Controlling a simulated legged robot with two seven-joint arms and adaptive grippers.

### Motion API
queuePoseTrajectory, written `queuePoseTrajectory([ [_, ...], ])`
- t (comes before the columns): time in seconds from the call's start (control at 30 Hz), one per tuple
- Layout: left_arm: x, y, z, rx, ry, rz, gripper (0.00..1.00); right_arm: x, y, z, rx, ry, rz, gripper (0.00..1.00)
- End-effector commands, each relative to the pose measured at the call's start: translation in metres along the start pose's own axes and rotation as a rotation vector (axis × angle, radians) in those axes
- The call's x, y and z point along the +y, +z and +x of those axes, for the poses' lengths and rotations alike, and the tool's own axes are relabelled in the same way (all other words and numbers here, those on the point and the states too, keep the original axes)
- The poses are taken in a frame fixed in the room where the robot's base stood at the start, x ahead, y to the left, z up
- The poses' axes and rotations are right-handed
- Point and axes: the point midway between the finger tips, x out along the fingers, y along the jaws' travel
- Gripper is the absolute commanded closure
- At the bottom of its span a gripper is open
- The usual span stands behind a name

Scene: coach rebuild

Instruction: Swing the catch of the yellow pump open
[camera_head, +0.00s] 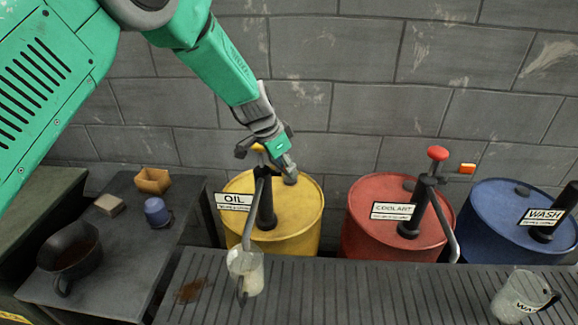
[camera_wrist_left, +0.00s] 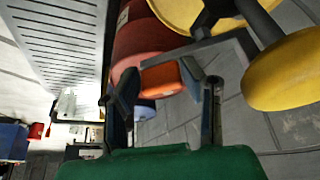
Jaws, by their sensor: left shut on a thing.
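The yellow drum (camera_head: 300,205) with an OIL sign stands against the wall. Its dark pump (camera_head: 266,205) has a yellow knob (camera_head: 258,147) on top, which is large in the left wrist view (camera_wrist_left: 285,72). My left gripper (camera_head: 270,157) is at the top of this pump, just right of the knob, and partly hides it. In the left wrist view the orange catch (camera_wrist_left: 160,78) shows between my left fingers, which are shut on it. The catch is hidden by the gripper in the head view. My right gripper is in neither view.
A red drum (camera_head: 375,190) marked COOLANT and a blue drum (camera_head: 490,200) marked WASH stand to the right. A clear jug (camera_head: 246,272) is under the oil spout; another jug (camera_head: 522,297) is at right. A funnel (camera_head: 68,255) lies on the left bench.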

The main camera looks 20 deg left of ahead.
Motion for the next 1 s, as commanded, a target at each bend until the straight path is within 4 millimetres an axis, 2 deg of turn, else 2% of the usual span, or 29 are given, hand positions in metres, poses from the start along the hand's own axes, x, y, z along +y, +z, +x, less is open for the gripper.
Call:
queuePoseTrajectory([
  [0.73, -0.0010, -0.0048, -0.0033, 0.008, -0.005, 0.004, 1.00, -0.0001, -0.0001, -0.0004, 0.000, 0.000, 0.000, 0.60],
  [0.77, -0.0010, -0.0048, -0.0033, 0.008, -0.004, 0.004, 0.54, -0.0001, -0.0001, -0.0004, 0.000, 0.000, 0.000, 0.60],
  [0.8, -0.0009, -0.0048, -0.0032, 0.008, -0.004, 0.004, 0.45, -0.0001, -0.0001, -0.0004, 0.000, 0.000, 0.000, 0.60],
  [1.0, -0.0001, -0.0036, -0.0009, 0.005, -0.001, 0.004, 0.45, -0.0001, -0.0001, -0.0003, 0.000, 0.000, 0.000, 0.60],
])
